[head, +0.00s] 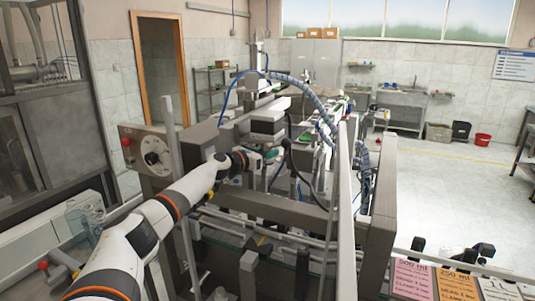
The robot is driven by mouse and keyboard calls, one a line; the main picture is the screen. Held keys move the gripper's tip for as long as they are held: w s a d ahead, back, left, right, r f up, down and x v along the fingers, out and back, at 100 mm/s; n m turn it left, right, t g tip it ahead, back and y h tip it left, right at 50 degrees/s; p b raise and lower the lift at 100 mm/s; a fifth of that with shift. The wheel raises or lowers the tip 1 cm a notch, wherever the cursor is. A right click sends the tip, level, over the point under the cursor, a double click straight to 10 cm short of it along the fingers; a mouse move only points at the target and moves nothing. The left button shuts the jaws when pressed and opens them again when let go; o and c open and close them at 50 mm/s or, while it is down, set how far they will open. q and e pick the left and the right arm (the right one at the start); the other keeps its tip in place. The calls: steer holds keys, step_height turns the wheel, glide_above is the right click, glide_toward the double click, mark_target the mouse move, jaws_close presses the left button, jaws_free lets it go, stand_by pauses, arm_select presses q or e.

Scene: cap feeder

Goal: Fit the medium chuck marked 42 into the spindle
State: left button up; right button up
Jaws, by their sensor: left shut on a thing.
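My left arm reaches in from the lower left to the capping machine, and my left gripper (262,160) is under the machine's grey and black head (267,122). The gripper is shut on a small chuck, which is mostly hidden by the fingers and too small to read a mark on. The spindle is not clear to see; the head and the dark parts around it hide the spot. I cannot tell whether the chuck touches the spindle. My right gripper is not in view.
A grey post (346,210) and frame stand right of the head. A blue ribbed hose (318,105) arches over it. A control box with a round dial (154,154) is on the left.

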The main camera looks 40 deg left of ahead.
arm_select(q)
steer(key=o, duration=1)
steer(key=shift+o, duration=0.2)
steer(key=shift+s, duration=0.15)
steer(key=shift+s+a+f, duration=0.1)
steer(key=shift+s, duration=0.15)
steer(key=s+b, duration=0.9)
steer(key=s, duration=0.2)
steer(key=shift+a+r, duration=0.3)
steer(key=shift+r, duration=0.1)
steer(key=shift+s, duration=0.1)
